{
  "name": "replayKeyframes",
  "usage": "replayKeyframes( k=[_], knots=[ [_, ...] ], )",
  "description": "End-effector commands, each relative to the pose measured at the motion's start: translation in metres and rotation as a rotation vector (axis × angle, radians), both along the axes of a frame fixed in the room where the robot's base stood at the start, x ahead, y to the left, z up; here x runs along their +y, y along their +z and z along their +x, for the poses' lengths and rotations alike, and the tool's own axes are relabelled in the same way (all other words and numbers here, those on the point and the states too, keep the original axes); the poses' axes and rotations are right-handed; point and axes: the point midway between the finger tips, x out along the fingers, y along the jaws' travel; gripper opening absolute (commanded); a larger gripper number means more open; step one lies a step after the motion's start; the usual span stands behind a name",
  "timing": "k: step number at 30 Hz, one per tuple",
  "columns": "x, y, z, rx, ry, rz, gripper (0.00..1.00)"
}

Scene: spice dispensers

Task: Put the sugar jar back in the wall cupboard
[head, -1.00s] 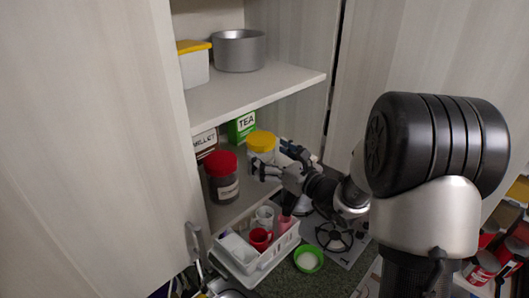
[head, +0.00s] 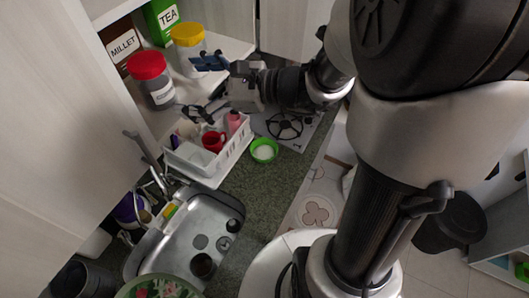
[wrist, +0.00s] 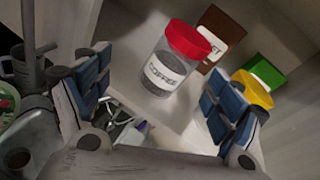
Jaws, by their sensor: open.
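A clear jar with a yellow lid and pale contents (head: 188,52) stands upright on the lower shelf of the wall cupboard (head: 232,52). No label on it is readable; it may be the sugar jar. In the wrist view its yellow lid (wrist: 252,90) shows behind my right-hand finger, which hides most of its body. My gripper (head: 206,88) is open and empty in front of the shelf, close to this jar. In the wrist view its blue-padded fingers (wrist: 163,92) are wide apart, with a red-lidded jar labelled COFFEE (wrist: 166,68) beyond the gap.
The red-lidded jar (head: 152,80) stands left of the yellow-lidded one. A MILLET box (head: 122,46) and green TEA box (head: 162,18) are behind. Below are a white rack (head: 212,165) with cups, a green-rimmed bowl (head: 264,150), a hob (head: 285,125) and a sink (head: 185,235).

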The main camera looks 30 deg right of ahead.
Motion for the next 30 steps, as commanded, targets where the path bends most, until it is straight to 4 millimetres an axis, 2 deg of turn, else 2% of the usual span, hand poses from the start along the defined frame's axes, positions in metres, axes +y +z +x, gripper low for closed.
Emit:
replayKeyframes(
  k=[1,3,6,9,13,16,21,25,30],
  knots=[
    [0.026,0.003,-0.026,-0.035,0.118,-0.114,0.86],
    [0.050,-0.004,-0.062,-0.079,0.274,-0.278,0.86],
    [0.067,-0.018,-0.112,-0.153,0.482,-0.519,0.86],
    [0.065,-0.033,-0.155,-0.242,0.677,-0.767,0.86],
    [0.040,-0.048,-0.195,-0.373,0.905,-1.104,0.86],
    [0.011,-0.052,-0.212,-0.476,1.051,-1.359,0.86],
    [-0.031,-0.044,-0.219,-0.607,1.212,-1.699,0.86],
    [-0.049,-0.036,-0.219,-0.655,1.269,-1.837,0.86],
    [-0.055,-0.033,-0.218,-0.666,1.288,-1.881,0.86]
  ],
)
